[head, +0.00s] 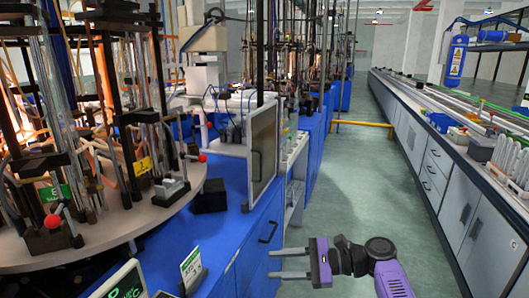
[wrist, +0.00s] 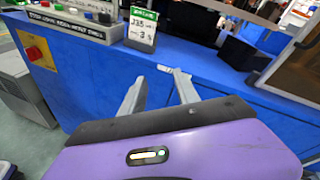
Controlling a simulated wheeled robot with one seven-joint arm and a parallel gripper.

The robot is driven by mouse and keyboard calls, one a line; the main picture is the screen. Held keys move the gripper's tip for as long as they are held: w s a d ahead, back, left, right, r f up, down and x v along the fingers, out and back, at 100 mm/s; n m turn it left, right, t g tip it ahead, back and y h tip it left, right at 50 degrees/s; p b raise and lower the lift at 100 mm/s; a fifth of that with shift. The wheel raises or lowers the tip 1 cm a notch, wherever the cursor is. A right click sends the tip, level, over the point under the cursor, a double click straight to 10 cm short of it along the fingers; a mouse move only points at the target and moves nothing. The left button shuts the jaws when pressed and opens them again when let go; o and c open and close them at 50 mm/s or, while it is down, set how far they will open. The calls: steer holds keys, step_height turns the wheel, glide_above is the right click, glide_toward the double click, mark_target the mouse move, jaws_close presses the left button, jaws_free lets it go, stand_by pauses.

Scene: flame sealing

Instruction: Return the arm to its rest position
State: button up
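My gripper (head: 290,264) shows at the bottom middle of the head view, with its purple arm coming in from the lower right. Its two grey fingers point left and stand apart, with nothing between them. In the wrist view my gripper (wrist: 160,95) has its two fingers spread with a gap between them, and the blue cabinet front (wrist: 195,60) shows behind. The fingers are in front of the blue machine base (head: 262,215) in the head view. I cannot tell the exact distance between them.
A round turntable (head: 150,215) with glass tubes and burners stands at left. A small sign (head: 192,265) and a display (head: 125,284) stand near the front edge. A long bench (head: 440,170) with drawers runs along the right.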

steer(key=w+d+f+n+t+h, duration=0.25)
steer(key=d+f+t+h, duration=0.35)
steer(key=f, duration=0.4)
steer(key=s+d+f+n+t+h+p, duration=0.3)
steer(key=s+d+t+h, duration=0.3)
steer(key=s, duration=0.5)
steer(key=s+d+r+n+h+p, duration=0.1)
steer(key=s+r+n, duration=0.2)
steer(key=s, duration=1.1)
steer(key=s+d+r+n+h+p, duration=0.1)
steer(key=s+r+n+p, duration=0.1)
steer(key=s+r, duration=0.7)
steer(key=s+d+r+n+h+p, duration=0.1)
steer(key=s+r+n, duration=0.3)
steer(key=s, duration=1.5)
step_height(320, 180, up, 3)
steer(key=shift+d+f+t, duration=0.1)
steer(key=shift+d+t, duration=0.2)
steer(key=shift+d, duration=0.3)
